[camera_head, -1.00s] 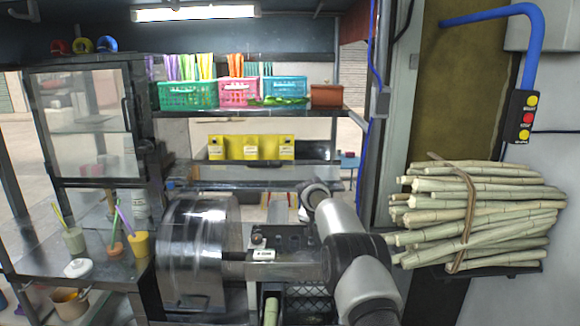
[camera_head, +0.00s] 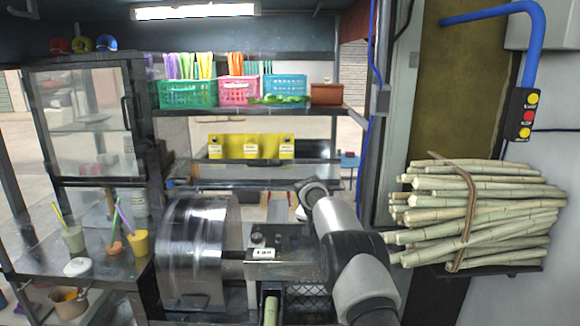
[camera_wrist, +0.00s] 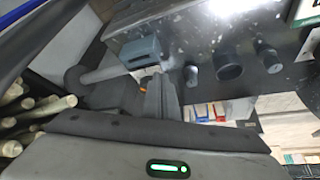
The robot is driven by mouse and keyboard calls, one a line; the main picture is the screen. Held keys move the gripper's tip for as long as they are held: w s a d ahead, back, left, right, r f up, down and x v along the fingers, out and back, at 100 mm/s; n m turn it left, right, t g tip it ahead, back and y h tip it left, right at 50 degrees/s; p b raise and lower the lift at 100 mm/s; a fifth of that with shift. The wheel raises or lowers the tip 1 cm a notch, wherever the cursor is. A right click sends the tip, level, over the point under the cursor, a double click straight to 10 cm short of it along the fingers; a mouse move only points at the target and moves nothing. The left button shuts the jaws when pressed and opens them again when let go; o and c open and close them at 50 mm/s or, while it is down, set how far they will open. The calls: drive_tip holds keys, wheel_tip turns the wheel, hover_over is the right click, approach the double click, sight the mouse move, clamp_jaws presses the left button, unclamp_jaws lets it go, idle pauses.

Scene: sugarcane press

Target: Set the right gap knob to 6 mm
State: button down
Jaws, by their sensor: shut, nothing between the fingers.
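The metal press (camera_head: 190,250) with its shiny drum stands at lower middle in the head view. A small white label (camera_head: 263,253) sits on its top plate beside a small round knob (camera_head: 257,239); its text is too small to read. In the wrist view, several dark round cylinders (camera_wrist: 228,66) stand on a speckled metal panel, near a blue-grey block (camera_wrist: 141,52). I cannot tell which part is the right gap knob or its setting. My gripper (camera_wrist: 152,90) is shut and empty, below the block, close to it. My arm hides the gripper in the head view.
A bundle of sugarcane (camera_head: 480,215) lies on a rack at the right, close to my arm. A control box (camera_head: 524,115) hangs above it. A shelf with baskets (camera_head: 240,91) is behind. Cups (camera_head: 138,242) stand on the left counter.

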drive_tip(key=shift+s, duration=0.1)
wheel_tip(320, 180, up, 6)
drive_tip(key=p, duration=0.4)
